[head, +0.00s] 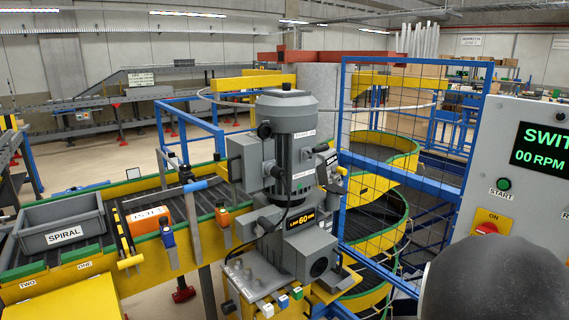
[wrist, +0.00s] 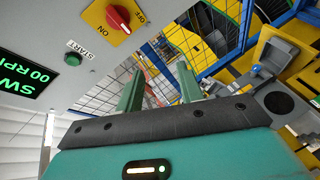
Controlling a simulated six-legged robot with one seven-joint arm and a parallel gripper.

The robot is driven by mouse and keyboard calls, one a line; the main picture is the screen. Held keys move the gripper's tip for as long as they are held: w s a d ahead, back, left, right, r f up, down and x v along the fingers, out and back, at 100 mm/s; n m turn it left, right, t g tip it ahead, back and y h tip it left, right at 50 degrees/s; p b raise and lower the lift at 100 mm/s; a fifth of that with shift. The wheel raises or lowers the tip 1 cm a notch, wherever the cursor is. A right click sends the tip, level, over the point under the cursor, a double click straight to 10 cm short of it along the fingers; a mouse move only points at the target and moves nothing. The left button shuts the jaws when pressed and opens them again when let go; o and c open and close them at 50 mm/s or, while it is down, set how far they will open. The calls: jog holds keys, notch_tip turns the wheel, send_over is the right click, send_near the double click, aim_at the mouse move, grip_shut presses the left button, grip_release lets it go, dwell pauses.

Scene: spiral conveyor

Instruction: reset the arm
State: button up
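My gripper (wrist: 158,88) shows in the wrist view with two green fingers held apart and nothing visible between them. The control panel (wrist: 85,25) fills the upper left of that view, close to the gripper. It has a red rotary switch (wrist: 118,18) on a yellow ON/OFF plate, a green START button (wrist: 73,60) and a green-lit display (wrist: 28,76). In the head view the panel (head: 478,135) is at the right, with its display (head: 541,148) reading "SWIT" and "00 RPM". A dark rounded part of my arm covers the lower right. The gripper fingers are not visible there.
A grey motor unit (head: 288,150) stands at the centre. Behind it are the yellow spiral conveyor (head: 385,150) and a blue mesh fence (head: 400,170). A grey SPIRAL bin (head: 62,225) and an orange box (head: 147,220) sit on the left conveyor. Open floor lies beyond.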

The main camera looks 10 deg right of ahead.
jog(key=s+a+r+m+g+y, duration=0.15)
jog(key=a+y, duration=0.25)
jog(key=a, duration=0.9)
jog(key=a+r+m+g+y, duration=0.1)
jog(key=a+r+m+y, duration=0.2)
jog(key=a, duration=1)
jog(key=s+a+g+y, duration=0.3)
jog(key=s+a, duration=1)
jog(key=a, duration=0.2)
jog(key=shift+s+a+f+m, duration=0.15)
jog(key=shift+a+m, duration=0.2)
jog(key=shift+d, duration=0.25)
